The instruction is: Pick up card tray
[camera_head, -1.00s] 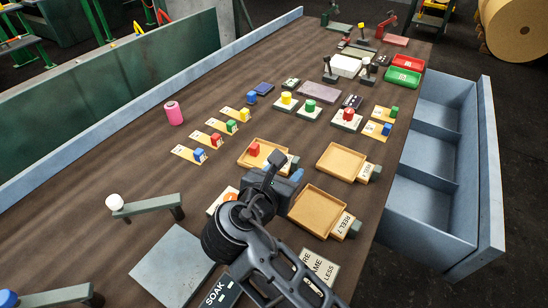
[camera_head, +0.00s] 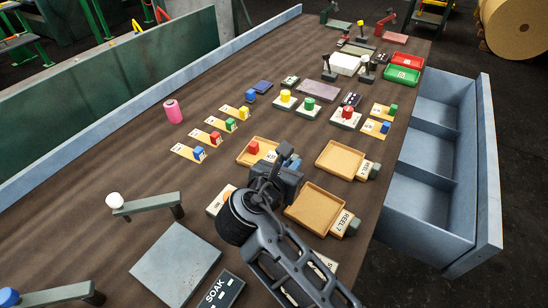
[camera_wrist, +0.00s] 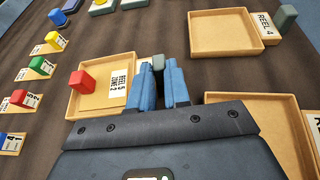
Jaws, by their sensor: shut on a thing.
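The card tray is a shallow tan tray (camera_head: 243,157) in the middle of the table. It holds a red block (camera_head: 253,147). In the wrist view, the tray (camera_wrist: 72,103) lies left of my fingers, with the red block (camera_wrist: 82,81) at its left side. A white card reading REEL 5 LINE 2 (camera_wrist: 118,78) shows at its right part. My gripper (camera_wrist: 165,80) has blue fingers, shut on the tray's grey handle (camera_wrist: 158,62) at its right end. The fingers hide much of the handle and the tray's right edge. I cannot tell whether the tray is lifted.
Two empty tan trays (camera_head: 340,146) (camera_head: 315,193) with grey handles lie close on the right. Small cards with coloured blocks (camera_head: 214,137) lie to the left. A white-knobbed lever (camera_head: 150,204) and a grey SOAK plate (camera_head: 175,262) are nearer. Blue bins (camera_head: 432,150) stand beyond the right edge.

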